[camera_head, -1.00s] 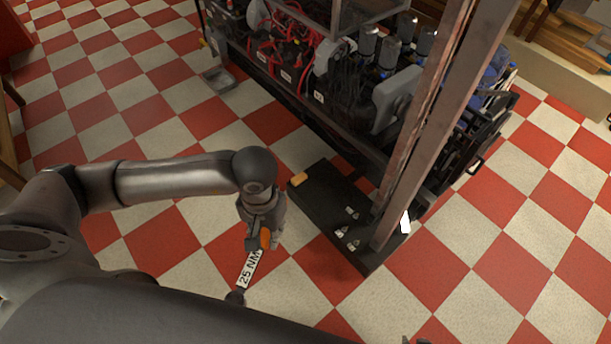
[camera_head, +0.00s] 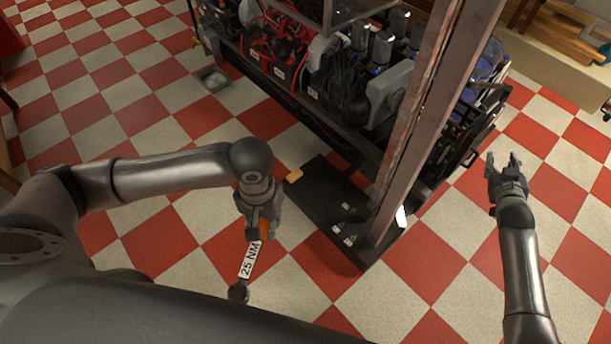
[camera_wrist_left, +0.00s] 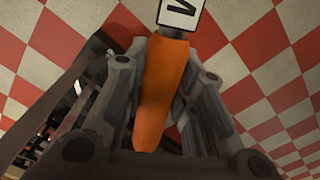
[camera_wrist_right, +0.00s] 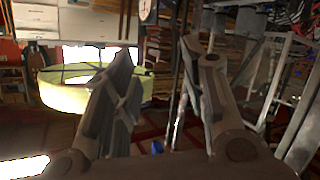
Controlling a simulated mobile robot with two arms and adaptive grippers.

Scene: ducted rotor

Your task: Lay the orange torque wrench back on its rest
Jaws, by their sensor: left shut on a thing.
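The torque wrench (camera_head: 249,262) has an orange handle, a white "25 NM" label and a dark round head. My left gripper (camera_head: 262,233) is shut on the orange handle, with the label and head pointing down in the head view. In the left wrist view the handle (camera_wrist_left: 160,95) lies between both fingers. My right gripper (camera_head: 505,161) is open and empty at the right, beyond the upright post. It also shows open in the right wrist view (camera_wrist_right: 158,60). I cannot make out the wrench's rest for certain.
A black base plate (camera_head: 325,210) with a small orange block (camera_head: 294,175) and small metallic parts lies right of the wrench. A tall metal post (camera_head: 420,120) rises from it, beside a machine with red cables (camera_head: 285,50). Checkered floor (camera_head: 400,300) is free in front.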

